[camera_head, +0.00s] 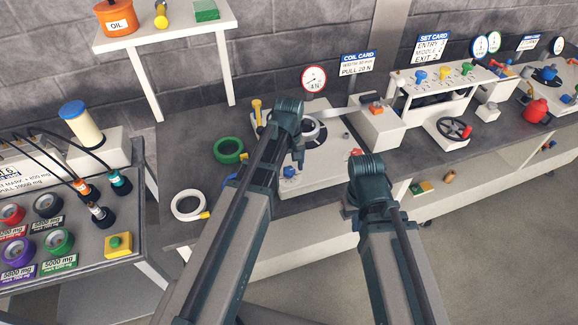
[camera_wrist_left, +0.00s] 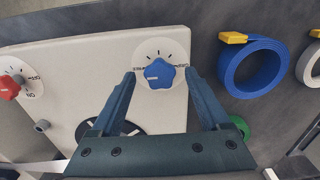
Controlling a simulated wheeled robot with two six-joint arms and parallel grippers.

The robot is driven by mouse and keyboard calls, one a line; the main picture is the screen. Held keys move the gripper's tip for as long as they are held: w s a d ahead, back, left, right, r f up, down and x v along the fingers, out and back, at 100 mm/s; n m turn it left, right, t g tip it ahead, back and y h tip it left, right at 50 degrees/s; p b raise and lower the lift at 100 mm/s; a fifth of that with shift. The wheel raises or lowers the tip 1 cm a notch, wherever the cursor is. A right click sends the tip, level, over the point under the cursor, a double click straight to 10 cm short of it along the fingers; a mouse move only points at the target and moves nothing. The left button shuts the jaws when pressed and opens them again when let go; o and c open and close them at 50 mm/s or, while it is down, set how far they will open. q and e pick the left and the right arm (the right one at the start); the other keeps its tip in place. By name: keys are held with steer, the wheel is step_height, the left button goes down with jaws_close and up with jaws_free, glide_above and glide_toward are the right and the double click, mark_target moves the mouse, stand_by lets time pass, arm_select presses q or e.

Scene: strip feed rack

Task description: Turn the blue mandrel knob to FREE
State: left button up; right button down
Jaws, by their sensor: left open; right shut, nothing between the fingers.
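The blue star-shaped mandrel knob (camera_wrist_left: 158,73) sits on a round white dial on the pale machine panel (camera_wrist_left: 95,60). A pale mark on the knob faces the left side of the dial; the small dial lettering is too small to read. My left gripper (camera_wrist_left: 161,78) is open, with one finger on each side of the knob and visible gaps to it. In the head view the knob (camera_head: 289,171) shows just below my left gripper (camera_head: 298,157). My right arm shows at the right, but its gripper fingers are hidden.
A red knob (camera_wrist_left: 8,88) is on the same panel. A blue strip coil (camera_wrist_left: 252,76) lies beside the panel. In the head view a green coil (camera_head: 229,150) and a white coil (camera_head: 188,206) lie left of it. My right arm stands close in front of the bench.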

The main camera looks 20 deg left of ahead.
mark_target(289, 170)
arm_select(q)
step_height(289, 170, up, 14)
steer(key=p, duration=1.3)
steer(key=shift+f+p, duration=0.15)
steer(key=shift+p, duration=0.15)
steer(key=s+d+f+m+b, duration=0.3)
steer(key=s+d+m, duration=0.2)
steer(key=s, duration=0.2)
steer(key=s+d+f+m+y+b, duration=0.1)
steer(key=s+d+f+m+b, duration=0.2)
steer(key=s+d+m, duration=0.2)
steer(key=s, duration=0.3)
steer(key=shift+d+m, duration=0.4)
